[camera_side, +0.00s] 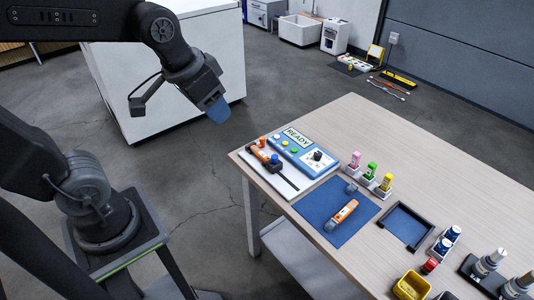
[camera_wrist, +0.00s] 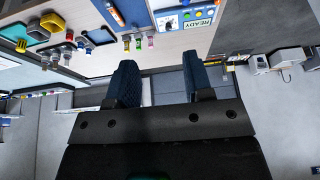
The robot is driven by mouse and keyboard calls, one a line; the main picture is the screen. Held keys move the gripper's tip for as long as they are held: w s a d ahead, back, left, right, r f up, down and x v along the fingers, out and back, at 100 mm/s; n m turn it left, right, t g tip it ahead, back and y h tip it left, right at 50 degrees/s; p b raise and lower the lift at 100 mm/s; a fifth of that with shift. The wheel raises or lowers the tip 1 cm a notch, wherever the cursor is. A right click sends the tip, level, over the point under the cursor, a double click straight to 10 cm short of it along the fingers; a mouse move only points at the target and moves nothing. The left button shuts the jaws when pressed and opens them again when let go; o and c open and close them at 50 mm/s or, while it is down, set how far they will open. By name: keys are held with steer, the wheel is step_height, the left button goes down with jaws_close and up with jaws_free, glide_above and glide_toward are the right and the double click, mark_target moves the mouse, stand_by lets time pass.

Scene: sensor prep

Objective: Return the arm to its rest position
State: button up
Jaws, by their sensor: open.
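My gripper (camera_side: 217,109) is up in the air in the side view, left of the wooden table (camera_side: 345,125) and apart from it. In the wrist view my gripper (camera_wrist: 161,82) shows two dark blue fingers spread apart, with nothing between them. An orange-and-grey handheld device (camera_side: 345,212) lies on a blue mat (camera_side: 322,193) on the table. A second orange tool (camera_side: 265,155) lies in front of the blue READY panel (camera_side: 300,151). The READY panel also shows upside down in the wrist view (camera_wrist: 187,17).
Pink, green and yellow-capped bottles (camera_side: 371,170) stand beside the mat. A dark-rimmed tray (camera_side: 408,226), a yellow bin (camera_side: 411,286) and white bottles (camera_side: 489,262) are to the right. A white cabinet (camera_side: 170,75) stands behind my gripper. The table's far part is clear.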

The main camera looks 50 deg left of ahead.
steer(key=shift+t, duration=0.5)
steer(key=s, duration=0.5)
steer(key=shift+s+d, duration=0.15)
steer(key=shift+d, duration=0.25)
